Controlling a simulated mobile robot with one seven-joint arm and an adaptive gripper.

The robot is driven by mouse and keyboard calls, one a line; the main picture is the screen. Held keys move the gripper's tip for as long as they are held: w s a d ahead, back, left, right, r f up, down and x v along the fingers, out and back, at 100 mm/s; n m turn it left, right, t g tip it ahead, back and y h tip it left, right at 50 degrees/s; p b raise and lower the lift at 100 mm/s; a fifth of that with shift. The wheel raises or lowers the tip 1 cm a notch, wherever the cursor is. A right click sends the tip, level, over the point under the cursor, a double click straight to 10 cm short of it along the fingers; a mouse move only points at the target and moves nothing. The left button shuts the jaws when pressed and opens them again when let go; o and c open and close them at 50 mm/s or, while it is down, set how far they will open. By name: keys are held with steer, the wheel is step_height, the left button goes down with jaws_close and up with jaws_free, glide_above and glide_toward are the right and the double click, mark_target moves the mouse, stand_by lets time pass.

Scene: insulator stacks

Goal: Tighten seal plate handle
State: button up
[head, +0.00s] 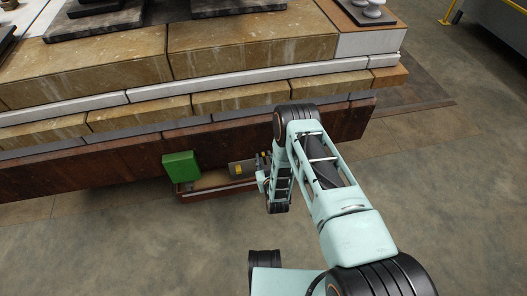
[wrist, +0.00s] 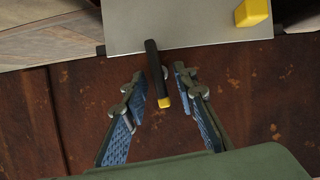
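In the wrist view a grey metal seal plate (wrist: 190,22) lies at the top of the picture. A black bar handle with a yellow tip (wrist: 153,62) reaches from the plate down into the picture. My gripper (wrist: 160,82) is open, with one blue-padded finger on each side of the handle. A gap shows on both sides, and I see no contact. The yellow tip lies between the fingers in the picture; depth is hard to judge. In the head view the grey plate (head: 241,169) shows low beside the rusty beam, and my wrist hides the handle.
A yellow block (wrist: 253,12) sits on the plate, right of the handle. A green box (head: 181,166) stands left of the plate in the head view. The rusty beam (head: 110,168) runs behind, below stacked stone slabs (head: 250,50). The floor in front (head: 130,245) is clear.

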steer(key=shift+w+f, duration=0.1)
steer(key=shift+w, duration=0.15)
jaws_close()
